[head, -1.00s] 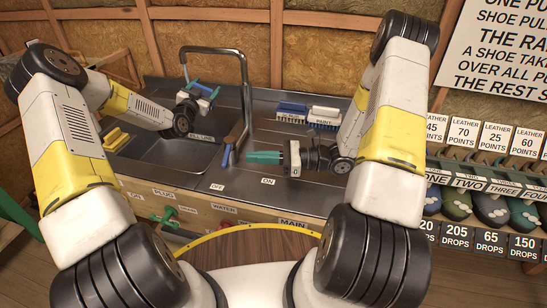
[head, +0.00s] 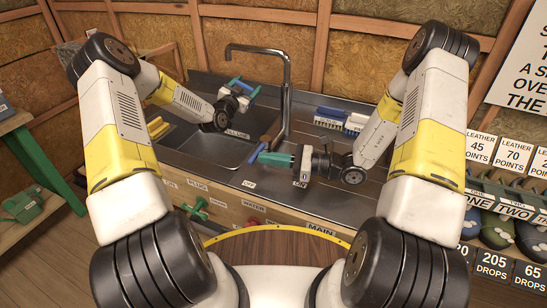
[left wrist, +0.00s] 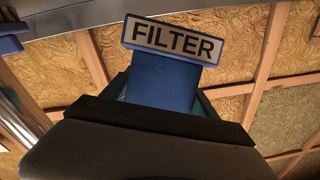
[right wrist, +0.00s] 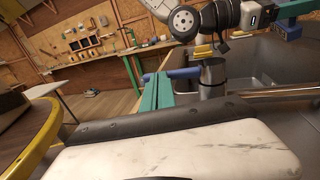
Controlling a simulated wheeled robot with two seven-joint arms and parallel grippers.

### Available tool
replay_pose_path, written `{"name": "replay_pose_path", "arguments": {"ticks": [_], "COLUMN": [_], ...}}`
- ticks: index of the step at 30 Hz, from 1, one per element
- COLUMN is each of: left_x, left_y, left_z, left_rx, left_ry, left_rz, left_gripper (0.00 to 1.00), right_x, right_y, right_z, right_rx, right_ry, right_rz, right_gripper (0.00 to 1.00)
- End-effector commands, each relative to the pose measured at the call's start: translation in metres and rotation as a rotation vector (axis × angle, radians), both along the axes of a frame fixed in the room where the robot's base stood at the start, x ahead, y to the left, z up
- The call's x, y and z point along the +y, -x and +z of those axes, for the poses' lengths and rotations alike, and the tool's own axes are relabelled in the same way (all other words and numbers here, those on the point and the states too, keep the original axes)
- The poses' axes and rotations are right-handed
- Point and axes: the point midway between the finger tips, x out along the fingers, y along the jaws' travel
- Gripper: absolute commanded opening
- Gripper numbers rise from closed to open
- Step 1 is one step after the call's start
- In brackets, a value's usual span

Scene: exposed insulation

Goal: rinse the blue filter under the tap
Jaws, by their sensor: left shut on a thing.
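The blue filter (head: 241,84), with a plate marked FILTER in the left wrist view (left wrist: 172,40), is held over the sink (head: 190,150). My left gripper (head: 238,90) is shut on it, just below the spout end of the tap (head: 285,75). The tap's blue lever (head: 254,155) points forward, above the OFF label (head: 249,184). My right gripper (head: 272,158) has its green fingers close together at the lever's right side. In the right wrist view, the fingertips (right wrist: 158,82) are at the blue lever (right wrist: 184,73); I cannot tell if they touch.
The ON label (head: 301,184) is on the counter right of OFF. Blue and white brushes (head: 340,118) lie at the back of the counter.

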Motion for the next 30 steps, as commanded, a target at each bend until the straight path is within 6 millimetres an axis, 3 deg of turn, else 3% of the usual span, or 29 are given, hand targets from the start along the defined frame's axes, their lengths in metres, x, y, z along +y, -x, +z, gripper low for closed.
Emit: {"name": "replay_pose_path", "arguments": {"ticks": [7, 11, 24, 30], "left_x": [0.0, 0.0, 0.0, 0.0], "left_y": [0.0, 0.0, 0.0, 0.0], "left_z": [0.0, 0.0, 0.0, 0.0], "left_rx": [-0.001, -0.001, -0.001, -0.001], "left_ry": [0.0, 0.0, 0.0, 0.0], "left_rz": [0.0, 0.0, 0.0, 0.0], "left_gripper": [0.25, 0.25, 0.25, 0.25], "right_x": [-0.003, -0.016, -0.104, -0.125], "right_y": [0.0, 0.005, 0.041, 0.05], "right_z": [0.0, 0.0, 0.0, 0.0], "right_rx": [-0.001, -0.001, -0.001, -0.001], "right_ry": [0.001, 0.002, 0.002, 0.001], "right_rz": [0.0, -0.002, -0.003, 0.0], "right_gripper": [0.0, 0.0, 0.0, 0.0]}}
